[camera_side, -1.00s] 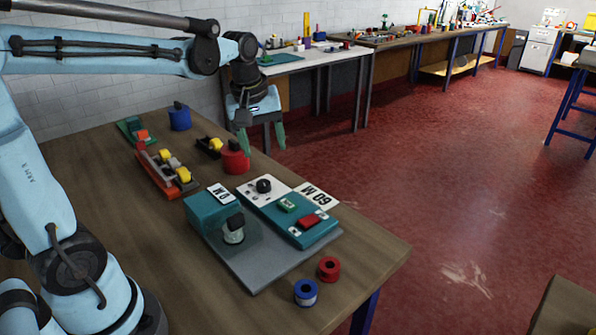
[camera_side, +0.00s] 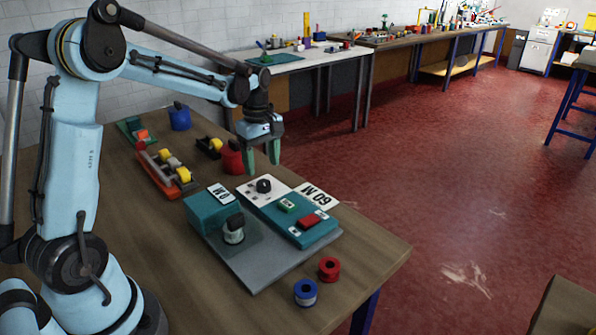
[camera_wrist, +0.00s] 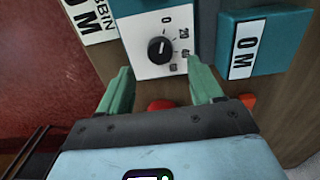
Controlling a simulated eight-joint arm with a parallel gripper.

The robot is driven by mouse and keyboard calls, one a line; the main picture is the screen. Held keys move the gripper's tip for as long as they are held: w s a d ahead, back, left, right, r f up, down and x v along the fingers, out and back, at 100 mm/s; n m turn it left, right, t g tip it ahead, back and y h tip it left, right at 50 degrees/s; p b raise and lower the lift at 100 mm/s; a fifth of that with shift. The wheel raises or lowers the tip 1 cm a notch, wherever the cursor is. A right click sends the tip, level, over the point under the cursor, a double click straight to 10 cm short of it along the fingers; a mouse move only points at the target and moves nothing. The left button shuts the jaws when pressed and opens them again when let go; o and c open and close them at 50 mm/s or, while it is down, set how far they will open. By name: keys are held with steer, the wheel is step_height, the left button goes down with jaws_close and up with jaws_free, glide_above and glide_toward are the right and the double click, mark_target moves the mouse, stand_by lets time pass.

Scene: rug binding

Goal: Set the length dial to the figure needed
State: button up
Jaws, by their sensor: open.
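The length dial (camera_side: 264,186) is a black knob on a white panel of the teal machine. In the wrist view the dial (camera_wrist: 161,49) has figures around it, 0 at the top and 20 and 40 down the right side. I cannot read its setting for sure. My gripper (camera_side: 262,160) is open and empty, fingers pointing down, above the far side of the panel. In the wrist view my gripper (camera_wrist: 158,74) has a green finger on either side below the dial, not touching it.
A teal block (camera_side: 207,209) carries a label reading 0 M. Red (camera_side: 329,268) and blue (camera_side: 305,292) spools lie in front.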

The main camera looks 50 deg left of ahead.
mark_target(263, 183)
steer(key=shift+f, duration=2.7)
steer(key=c, duration=1.1)
steer(key=shift+o, duration=0.2)
